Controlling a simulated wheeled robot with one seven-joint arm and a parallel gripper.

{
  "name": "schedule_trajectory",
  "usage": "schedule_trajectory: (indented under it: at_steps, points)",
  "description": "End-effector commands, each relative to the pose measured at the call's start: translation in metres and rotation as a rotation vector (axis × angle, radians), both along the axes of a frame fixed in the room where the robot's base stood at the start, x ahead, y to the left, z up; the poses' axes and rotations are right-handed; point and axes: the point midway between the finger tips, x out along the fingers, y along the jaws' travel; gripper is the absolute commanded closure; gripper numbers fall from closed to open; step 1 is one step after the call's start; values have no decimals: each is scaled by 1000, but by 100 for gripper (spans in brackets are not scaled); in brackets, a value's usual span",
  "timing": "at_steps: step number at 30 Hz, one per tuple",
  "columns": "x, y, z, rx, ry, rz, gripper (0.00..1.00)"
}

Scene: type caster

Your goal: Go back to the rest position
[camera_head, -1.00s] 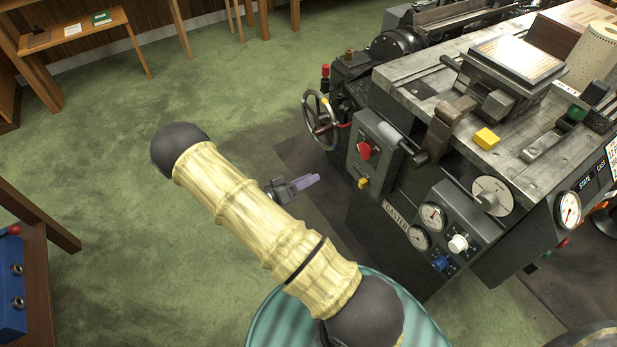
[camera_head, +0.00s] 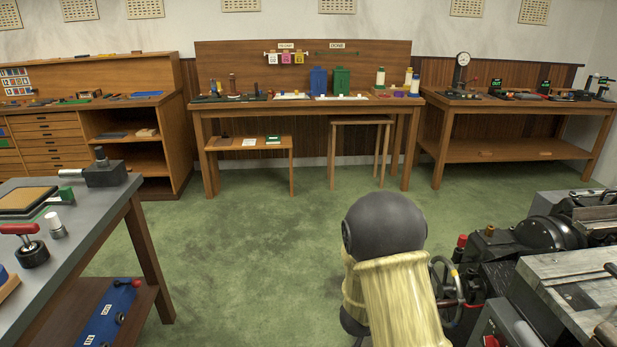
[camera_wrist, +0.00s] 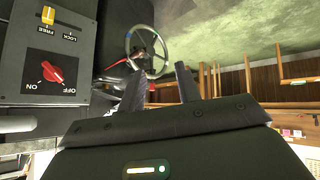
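My gripper shows in the wrist view (camera_wrist: 160,84). Its two dark fingers stand apart with nothing between them, so it is open and empty. The handwheel of the machine (camera_wrist: 140,52) shows beyond the fingertips; the gripper appears apart from it. In the head view my pale yellow sleeved arm with its dark joint fills the lower middle, in front of the green floor, and hides the gripper.
The dark casting machine (camera_head: 565,285) stands close on the right, its red ON/OFF knob (camera_wrist: 53,72) at left in the wrist view. A grey-topped bench (camera_head: 85,215) is at left. A wooden table (camera_head: 300,106) stands at the back. Green floor (camera_head: 235,255) between is clear.

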Motion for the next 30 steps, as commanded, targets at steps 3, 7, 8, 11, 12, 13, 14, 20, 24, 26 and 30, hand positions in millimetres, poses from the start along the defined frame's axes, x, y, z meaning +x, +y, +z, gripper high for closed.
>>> schedule_trajectory:
  at_steps: [3,7,8,11,12,13,14,20,24,26,30]
  points:
    - [-10,20,25,137,23,103,66]
    - [-33,41,49,250,79,215,66]
    - [-40,44,55,270,94,240,66]
    - [-67,54,72,324,159,317,66]
    - [-79,57,78,337,187,346,66]
    - [-88,58,82,346,208,364,66]
    - [-97,58,86,350,230,381,66]
    - [-149,55,103,347,357,456,66]
    - [-180,48,111,323,432,482,66]
    - [-192,44,115,308,464,490,66]
    - [-196,43,137,305,480,491,66]
